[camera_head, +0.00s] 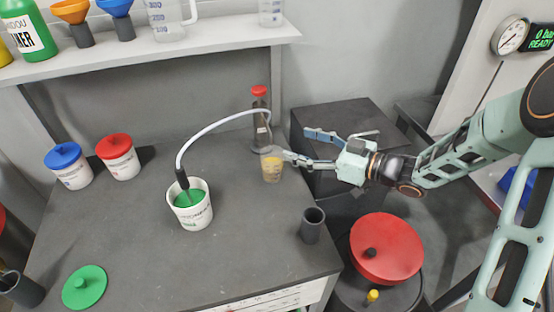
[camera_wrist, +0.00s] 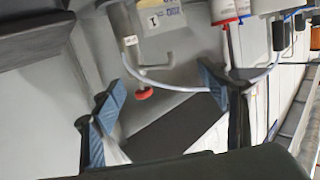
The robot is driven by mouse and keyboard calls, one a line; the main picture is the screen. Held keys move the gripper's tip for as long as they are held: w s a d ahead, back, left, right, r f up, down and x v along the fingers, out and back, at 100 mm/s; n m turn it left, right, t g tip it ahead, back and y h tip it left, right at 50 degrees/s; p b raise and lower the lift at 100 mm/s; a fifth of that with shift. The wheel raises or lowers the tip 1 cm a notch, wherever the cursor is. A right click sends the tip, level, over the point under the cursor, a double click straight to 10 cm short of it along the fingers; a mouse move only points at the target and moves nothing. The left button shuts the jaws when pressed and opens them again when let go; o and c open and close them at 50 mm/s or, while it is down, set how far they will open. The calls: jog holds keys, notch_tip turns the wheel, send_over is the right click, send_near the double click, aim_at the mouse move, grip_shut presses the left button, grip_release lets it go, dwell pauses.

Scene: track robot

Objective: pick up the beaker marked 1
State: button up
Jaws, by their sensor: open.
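A small beaker (camera_head: 272,173) with yellow contents stands on the bench beside a red-capped bottle (camera_head: 260,112). The wrist view appears upside down; in it a clear beaker (camera_wrist: 168,22) with a "1" label shows at the top, and the bottle's red cap (camera_wrist: 144,93) is below it. My gripper (camera_head: 293,144) is open and empty. In the head view its lower finger overlaps the beaker's rim; I cannot tell whether they touch. In the wrist view my open fingers (camera_wrist: 165,103) are wide apart, with the beaker beyond them.
A hose (camera_head: 215,124) arches from a white pot (camera_head: 192,217) to near the bottle. A dark cup (camera_head: 313,226) stands at the bench's right edge. Black boxes (camera_head: 335,112) stand behind my gripper, and a red lid (camera_head: 386,249) lies below it. The front bench middle is clear.

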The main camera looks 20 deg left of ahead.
jog(key=s+r+g+y, duration=0.1)
jog(key=r, duration=0.1)
send_near(262, 150)
jog(key=shift+w+d+f+n, duration=0.15)
jog(key=shift+d+f+n, duration=0.1)
jog(key=shift+f+n, duration=0.25)
jog(key=shift+a+f, duration=0.2)
jog(key=shift+a, duration=0.05)
jog(key=shift+w+a+f+p, duration=0.1)
jog(key=shift+w+a+p, duration=0.1)
jog(key=shift+a, duration=1.55)
jog(key=shift+w+a+f+p, duration=0.1)
jog(key=shift+w+a+p, duration=0.1)
jog(key=shift+a, duration=1.55)
jog(key=c, duration=1.5)
jog(key=shift+r, duration=0.5)
